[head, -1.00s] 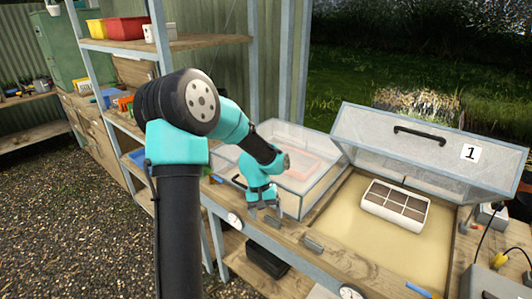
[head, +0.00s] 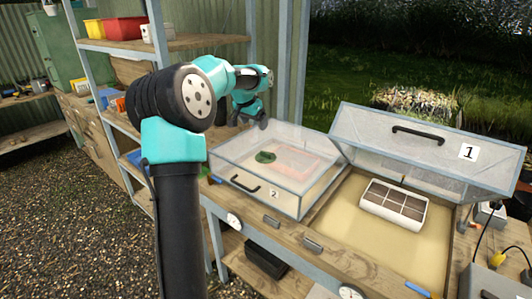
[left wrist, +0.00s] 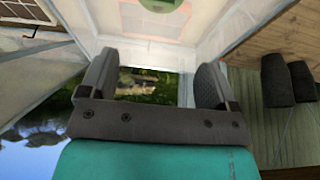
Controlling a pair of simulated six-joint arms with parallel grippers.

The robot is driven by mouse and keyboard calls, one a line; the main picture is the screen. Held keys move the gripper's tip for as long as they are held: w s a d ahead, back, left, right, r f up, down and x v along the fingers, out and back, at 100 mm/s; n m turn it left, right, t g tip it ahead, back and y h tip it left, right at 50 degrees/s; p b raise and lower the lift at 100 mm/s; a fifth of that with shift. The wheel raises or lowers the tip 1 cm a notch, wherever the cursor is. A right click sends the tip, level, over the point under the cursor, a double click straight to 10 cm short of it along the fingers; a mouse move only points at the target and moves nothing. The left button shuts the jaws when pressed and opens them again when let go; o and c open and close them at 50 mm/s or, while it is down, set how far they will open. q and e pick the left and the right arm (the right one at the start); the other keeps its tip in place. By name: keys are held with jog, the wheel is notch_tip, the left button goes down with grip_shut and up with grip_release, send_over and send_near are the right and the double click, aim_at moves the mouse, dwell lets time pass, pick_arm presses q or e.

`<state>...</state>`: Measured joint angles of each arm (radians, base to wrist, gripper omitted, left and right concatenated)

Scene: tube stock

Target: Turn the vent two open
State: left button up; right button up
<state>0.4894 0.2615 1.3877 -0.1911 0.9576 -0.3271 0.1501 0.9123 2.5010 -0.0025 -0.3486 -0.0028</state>
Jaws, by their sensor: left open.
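The cold frame marked 2 (head: 257,183) has its clear lid down, with a black handle (head: 245,184) at the front. A round green piece on that lid, seemingly vent two (head: 265,157), shows near the lid's middle. In the left wrist view the green piece (left wrist: 160,4) is cut by the top edge, beyond the fingers. I cannot tell how far it is turned. My left gripper (head: 249,118) is raised at the back left of the lid, apart from the green piece. In the left wrist view its fingers (left wrist: 151,88) are open and empty. My right gripper is out of view.
Frame 1 has its lid (head: 425,150) raised and a white tray (head: 394,205) inside. Shelves (head: 165,42) with bins stand left of frame 2. The wooden bench front (head: 290,236) carries gauges and clips. Cables lie at far right.

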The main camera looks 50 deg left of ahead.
aim_at(265, 153)
pick_arm(q)
jog(key=shift+f, duration=0.1)
jog(key=x, duration=1.7)
jog(key=shift+f, duration=0.15)
jog(key=shift+c, duration=0.2)
jog(key=c, duration=0.9)
